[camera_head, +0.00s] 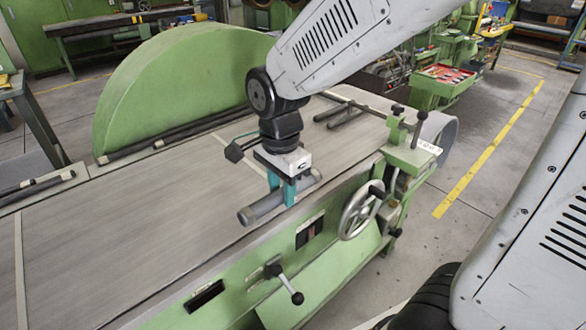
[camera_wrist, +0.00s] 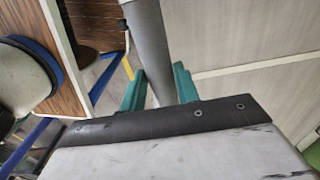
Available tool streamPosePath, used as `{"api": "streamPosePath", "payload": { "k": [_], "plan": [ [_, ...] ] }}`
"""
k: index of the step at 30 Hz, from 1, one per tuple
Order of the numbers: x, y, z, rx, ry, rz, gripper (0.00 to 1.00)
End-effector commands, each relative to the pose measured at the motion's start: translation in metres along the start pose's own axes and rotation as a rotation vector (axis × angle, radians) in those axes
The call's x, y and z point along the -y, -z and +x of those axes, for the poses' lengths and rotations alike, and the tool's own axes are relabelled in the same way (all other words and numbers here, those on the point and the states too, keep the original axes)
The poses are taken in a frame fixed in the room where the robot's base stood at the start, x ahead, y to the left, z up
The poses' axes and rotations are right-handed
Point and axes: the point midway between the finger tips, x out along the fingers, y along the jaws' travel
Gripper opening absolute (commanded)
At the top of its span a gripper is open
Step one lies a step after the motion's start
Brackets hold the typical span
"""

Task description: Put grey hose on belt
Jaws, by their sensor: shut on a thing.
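The grey hose (camera_head: 262,207) is a short tube at the front edge of the machine's flat grey belt (camera_head: 110,240). My gripper (camera_head: 281,190) has teal fingers and points down, shut around the middle of the hose. Both hose ends stick out past the fingers. I cannot tell whether the hose touches the belt or hangs just above it. In the wrist view the hose (camera_wrist: 150,40) runs up from between the two teal fingers (camera_wrist: 160,88), its lower part hidden behind the dark gripper body.
A green rounded guard (camera_head: 180,85) stands behind the belt. A handwheel (camera_head: 362,210) and a lever (camera_head: 285,283) stick out at the machine's front. Rods (camera_head: 345,110) lie at the belt's far right end. The belt's left part is clear.

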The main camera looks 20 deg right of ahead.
Motion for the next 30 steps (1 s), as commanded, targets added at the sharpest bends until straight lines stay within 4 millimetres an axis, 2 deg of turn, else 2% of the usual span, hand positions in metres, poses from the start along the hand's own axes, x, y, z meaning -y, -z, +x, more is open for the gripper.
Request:
{"api": "streamPosePath", "payload": {
  "k": [1, 6, 12, 19, 26, 30],
  "plan": [
    [0.007, 0.014, 0.002, 0.000, -0.002, 0.008, 0.05],
    [0.030, 0.055, 0.006, 0.000, -0.002, 0.008, 0.05],
    [0.050, 0.092, 0.010, 0.000, -0.001, 0.006, 0.05],
    [0.056, 0.105, 0.015, 0.000, -0.002, 0.003, 0.05],
    [0.056, 0.104, 0.044, 0.001, -0.004, 0.003, 0.05],
    [0.057, 0.104, 0.046, 0.000, 0.001, 0.003, 0.05]
  ]
}}
